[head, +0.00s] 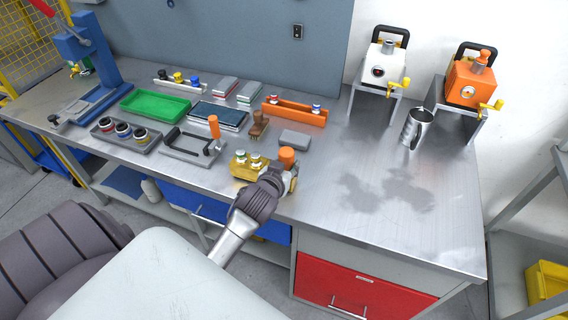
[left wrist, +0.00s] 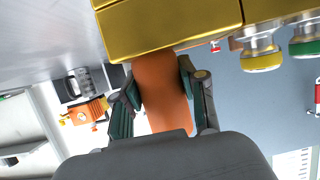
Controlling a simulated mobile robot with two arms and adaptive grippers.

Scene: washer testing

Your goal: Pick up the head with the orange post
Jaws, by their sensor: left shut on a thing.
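The head with the orange post shows as an orange cylinder (head: 287,156) at the right end of a gold block (head: 243,168) near the table's front edge. In the left wrist view the orange post (left wrist: 160,85) stands between both finger pads, against the gold block (left wrist: 165,22). My left gripper (head: 287,176) is shut on the orange post; its fingertips (left wrist: 160,82) show on either side of it. The gripper hides the post's lower part in the head view. I cannot tell whether the post is lifted. My right gripper is not in view.
Left of the gripper lie a grey tray with an orange-handled tool (head: 193,148), a tray of round parts (head: 125,133) and a green tray (head: 156,105). An orange rack (head: 294,112) stands behind. Two machines on stands (head: 381,70) and a metal mug (head: 415,128) are right. The table's right front is clear.

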